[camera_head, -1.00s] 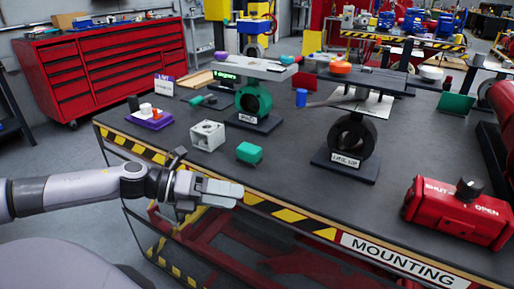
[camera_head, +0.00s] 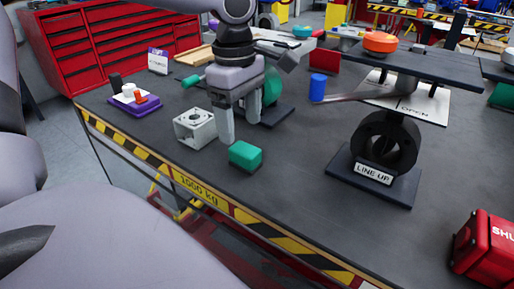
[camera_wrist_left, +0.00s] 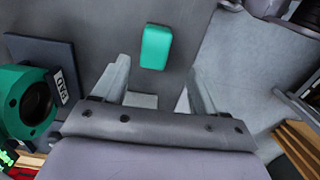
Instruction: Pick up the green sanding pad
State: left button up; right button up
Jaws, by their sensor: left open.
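The green sanding pad (camera_head: 245,155) is a small rounded green block lying on the dark bench top near its striped front edge. It also shows in the left wrist view (camera_wrist_left: 156,47), ahead of and between the finger lines. My left gripper (camera_head: 240,122) points down above the bench, just behind the pad in the head view. Its fingers are spread and empty, apart from the pad. In the left wrist view the open fingers (camera_wrist_left: 158,78) flank bare bench, with the pad beyond them. My right gripper is not in view.
A grey square block (camera_head: 195,127) stands close left of the gripper. A green ring valve (camera_wrist_left: 24,102) is behind it. The "LINE UP" valve stand (camera_head: 372,172) stands to the right, with a blue-ended lever (camera_head: 318,88). A purple tray (camera_head: 135,105) is at left.

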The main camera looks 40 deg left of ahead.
aim_at(245, 148)
pick_arm(q)
jog(key=shift+w, duration=0.2)
jog(key=shift+f, duration=0.2)
jog(key=f, duration=0.6)
jog(key=shift+w+d+f, duration=0.1)
jog(key=shift+w+f, duration=0.1)
jog(key=c, duration=1.2)
